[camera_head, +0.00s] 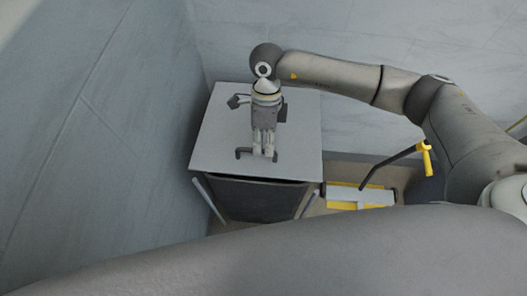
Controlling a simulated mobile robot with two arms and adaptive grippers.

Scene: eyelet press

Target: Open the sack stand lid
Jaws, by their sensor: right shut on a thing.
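The sack stand has a flat grey lid (218,135) on top and a dark sack (258,200) below it between light metal legs. The lid covers the top of the stand; a thin dark line shows under its front edge, and I cannot tell whether it is slightly raised. A dark handle (242,153) sits near the lid's front edge. My right gripper (263,153) points down over the lid, shut on the handle, and hides its middle. My left gripper is not in view.
Grey panelled walls stand close on the left (90,130) and behind the stand. At right on the floor is a yellow and grey base (345,196), with a dark lever ending in a yellow grip (426,158) beside it. A grey arm link of mine fills the bottom.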

